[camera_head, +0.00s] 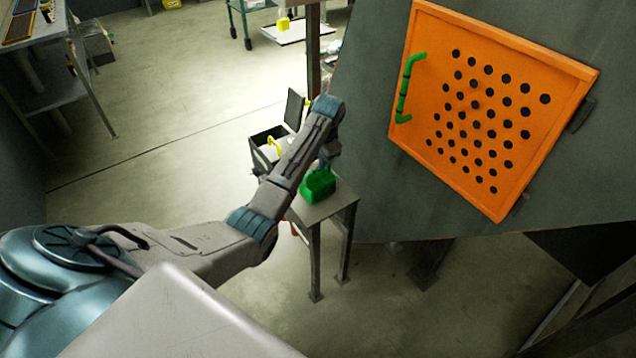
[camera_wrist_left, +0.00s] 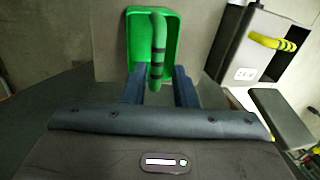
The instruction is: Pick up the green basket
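The green basket (camera_head: 318,188) stands on a small grey table (camera_head: 338,205) in the head view. My left gripper (camera_head: 325,164) is right above it, partly hidden by my arm. In the left wrist view the basket (camera_wrist_left: 138,45) is seen from above, with its dark-banded handle (camera_wrist_left: 158,40) between the two fingers of the left gripper (camera_wrist_left: 158,78). The fingers are apart, with a gap visible on each side of the handle, so the gripper is open around it. My right gripper is not in view.
An orange perforated panel (camera_head: 480,105) with a green handle (camera_head: 405,88) is on a large grey machine to the right. A dark open box with a yellow handle (camera_head: 273,146) is behind the small table. Floor (camera_head: 140,110) is clear at left.

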